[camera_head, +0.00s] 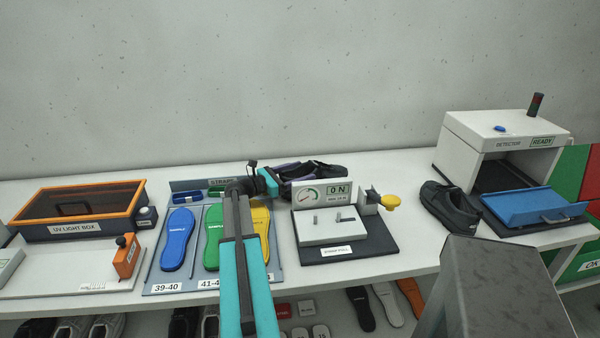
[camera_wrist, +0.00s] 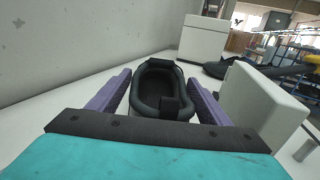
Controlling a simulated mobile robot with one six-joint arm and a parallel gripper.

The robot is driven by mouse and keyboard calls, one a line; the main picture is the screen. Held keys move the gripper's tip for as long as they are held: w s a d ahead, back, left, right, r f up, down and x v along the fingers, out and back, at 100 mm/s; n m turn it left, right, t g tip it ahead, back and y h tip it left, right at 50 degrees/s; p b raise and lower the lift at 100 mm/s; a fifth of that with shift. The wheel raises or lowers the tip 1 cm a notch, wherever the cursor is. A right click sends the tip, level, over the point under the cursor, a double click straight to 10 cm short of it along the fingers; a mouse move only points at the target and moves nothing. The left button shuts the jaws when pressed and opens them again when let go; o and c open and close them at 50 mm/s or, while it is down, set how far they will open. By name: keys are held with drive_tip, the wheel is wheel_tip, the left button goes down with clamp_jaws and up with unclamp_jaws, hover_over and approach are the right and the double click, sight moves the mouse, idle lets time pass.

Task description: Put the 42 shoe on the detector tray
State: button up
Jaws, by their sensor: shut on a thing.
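A black shoe (camera_head: 325,171) is held in my gripper (camera_head: 297,171), at the back of the table behind the gauge device. In the wrist view this shoe (camera_wrist: 158,88) sits between the two purple fingers (camera_wrist: 158,100), its opening facing up. I cannot tell whether its sole touches the table. The blue detector tray (camera_head: 530,206) lies in front of the detector opening at the right and looks empty. A second black shoe (camera_head: 450,207) stands left of the tray. I cannot read a size on either shoe.
The white detector (camera_head: 490,135) reads READY. The gauge device (camera_head: 330,229), with a yellow knob (camera_head: 391,201), stands between my gripper and the second shoe. Sample soles in blue (camera_head: 177,240), green and yellow lie left. A UV light box (camera_head: 75,210) is far left.

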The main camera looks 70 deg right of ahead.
drive_tip(key=shift+f, duration=0.1)
idle(0.3)
drive_tip(key=o, duration=1.8)
drive_tip(key=b+v, duration=0.2)
drive_tip(key=v, duration=1)
drive_tip(key=shift+b, duration=0.4)
